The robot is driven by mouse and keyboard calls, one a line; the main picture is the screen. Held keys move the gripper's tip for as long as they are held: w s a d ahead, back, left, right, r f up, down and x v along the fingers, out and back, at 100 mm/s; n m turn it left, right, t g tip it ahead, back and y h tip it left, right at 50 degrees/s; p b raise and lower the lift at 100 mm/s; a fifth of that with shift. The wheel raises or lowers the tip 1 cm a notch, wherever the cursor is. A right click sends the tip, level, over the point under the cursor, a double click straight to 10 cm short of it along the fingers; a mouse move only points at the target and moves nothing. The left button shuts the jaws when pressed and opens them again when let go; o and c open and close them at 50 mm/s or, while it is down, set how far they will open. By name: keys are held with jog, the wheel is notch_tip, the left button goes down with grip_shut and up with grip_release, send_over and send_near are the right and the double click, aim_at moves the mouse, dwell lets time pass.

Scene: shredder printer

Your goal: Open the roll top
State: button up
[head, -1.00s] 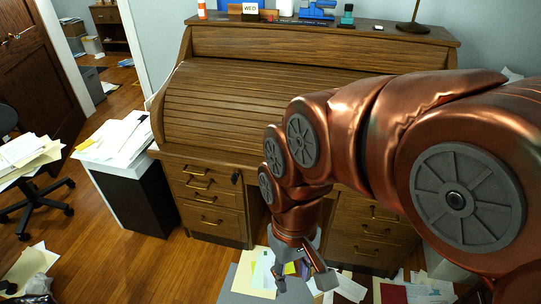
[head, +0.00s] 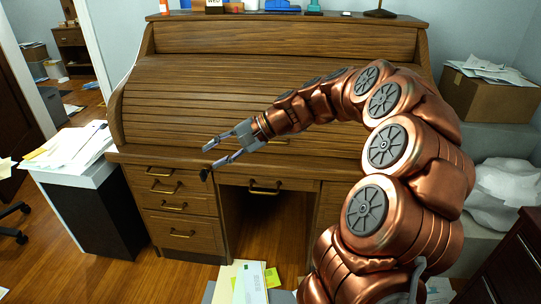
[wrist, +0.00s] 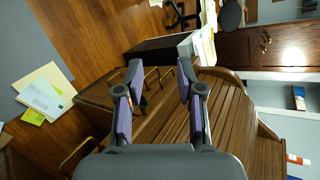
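The wooden desk's roll top (head: 245,95) is a curved, slatted cover that reaches down to the desk's front ledge; it looks closed. In the wrist view its slats (wrist: 200,118) run beyond and to the right of my fingers. My gripper (head: 212,154) is open and empty, pointing left in front of the roll top's lower edge. The fingers (wrist: 160,72) are spread apart in the wrist view, with nothing between them. A small dark piece (head: 204,174) hangs at the desk front just below the fingertips. My gripper and arm hide part of the lower right edge.
Drawers with brass handles (head: 164,188) are under the ledge. Bottles and office items (head: 282,5) stand on the desk top. A paper-covered dark cabinet (head: 85,215) stands at left, and a cardboard box (head: 487,100) at right. Papers (head: 250,283) lie on the floor.

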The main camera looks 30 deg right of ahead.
jog(key=w+d+f+m+t+b, duration=0.2)
jog(key=w+d+f, duration=0.1)
jog(key=d, duration=0.5)
jog(key=w+d+f+m+t+b, duration=0.2)
jog(key=d+f+m+t, duration=0.1)
jog(key=d, duration=0.4)
jog(key=m+t+h+b, duration=0.2)
jog(key=m+t+h, duration=0.1)
send_near(275, 143)
jog(key=x, duration=0.4)
jog(key=shift+w, duration=0.15)
jog(key=shift+b+x, duration=0.6)
jog(key=shift+x, duration=3.15)
jog(key=shift+a, duration=0.1)
jog(key=shift+c, duration=0.3)
grip_shut()
